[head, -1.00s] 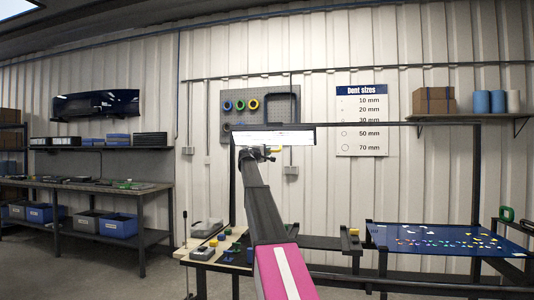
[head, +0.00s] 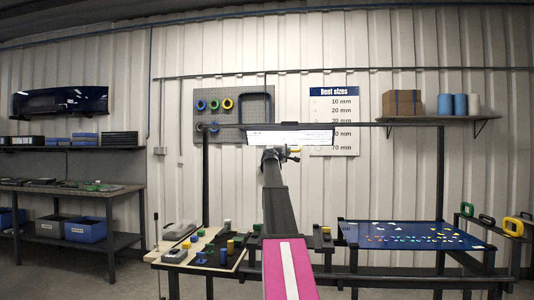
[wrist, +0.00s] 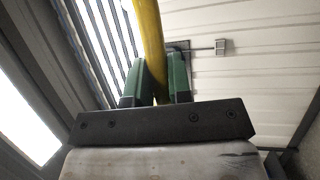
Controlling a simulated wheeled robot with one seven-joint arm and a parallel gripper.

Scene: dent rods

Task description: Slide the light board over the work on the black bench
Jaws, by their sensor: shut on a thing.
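The light board (head: 290,137) is a long bright white panel in a dark frame, hanging from the overhead rail in the head view. A bright panel, likely the same board, shows at the left of the wrist view (wrist: 25,105). My gripper (wrist: 155,80) has green fingers shut on a yellow bar-like handle (wrist: 148,30); in the head view my gripper (head: 290,154) is just below the board. The work is a blue panel (head: 415,237) with many small coloured marks, lying on the black bench (head: 390,275) at the right. The board is left of the work.
A pale table (head: 200,250) with small tools and blocks stands left of my arm. The dark rail frame has uprights at left (head: 206,180) and right (head: 440,170). The rail right of the board looks clear.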

